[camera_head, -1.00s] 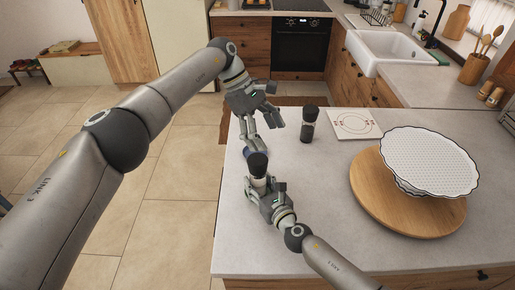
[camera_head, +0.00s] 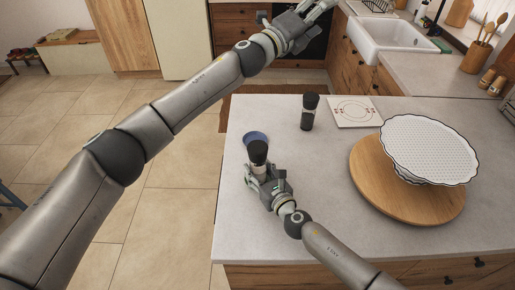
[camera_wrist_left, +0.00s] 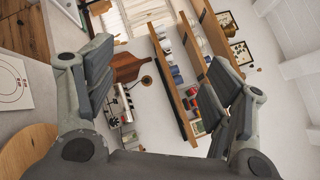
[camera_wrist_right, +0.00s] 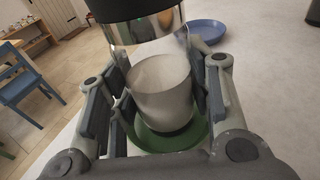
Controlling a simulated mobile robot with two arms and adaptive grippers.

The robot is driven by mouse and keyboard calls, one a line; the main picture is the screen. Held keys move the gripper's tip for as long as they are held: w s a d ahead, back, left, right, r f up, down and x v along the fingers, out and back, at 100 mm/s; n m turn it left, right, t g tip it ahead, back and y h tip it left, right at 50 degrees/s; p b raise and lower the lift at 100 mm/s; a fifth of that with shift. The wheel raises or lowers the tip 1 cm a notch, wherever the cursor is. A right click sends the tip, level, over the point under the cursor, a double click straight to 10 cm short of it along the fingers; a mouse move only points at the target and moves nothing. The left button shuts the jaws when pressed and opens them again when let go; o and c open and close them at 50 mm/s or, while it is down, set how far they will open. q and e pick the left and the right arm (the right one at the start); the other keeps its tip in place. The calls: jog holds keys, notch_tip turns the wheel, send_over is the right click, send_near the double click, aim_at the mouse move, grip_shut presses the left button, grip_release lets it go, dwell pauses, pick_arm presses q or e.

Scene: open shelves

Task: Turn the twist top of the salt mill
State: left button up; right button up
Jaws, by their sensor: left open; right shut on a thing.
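The salt mill (camera_head: 258,153) has a black top and stands upright in my right gripper (camera_head: 262,178). In the right wrist view the mill's pale, see-through body (camera_wrist_right: 162,92) is between the fingers, with a metal band and black twist top (camera_wrist_right: 135,10) above. A green round dish (camera_wrist_right: 165,137) shows below the body. My left gripper (camera_head: 316,14) is raised beyond the counter's far edge, away from the mill. In the left wrist view its fingers (camera_wrist_left: 158,65) are wide apart with nothing between them. The twist top is free of the left gripper.
A second, dark mill (camera_head: 309,112) stands on the counter (camera_head: 330,210). A blue bowl (camera_head: 254,136) sits just behind the salt mill. A white patterned board (camera_head: 354,111) lies farther back. At the right, a white scalloped stand (camera_head: 430,150) rests on a round wooden board (camera_head: 375,185).

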pick_arm(q)
jog(key=w+a+f+n+t+y, duration=0.25)
jog(key=a+n+y, duration=0.3)
jog(key=n, duration=0.65)
jog(key=n+g+y, duration=0.9)
jog(key=n+g, duration=0.3)
jog(key=n, duration=0.7)
send_near(257, 147)
jog(key=x, duration=1.1)
jog(key=shift+f, duration=0.1)
jog(key=shift+c, duration=0.4)
jog(key=c, duration=1)
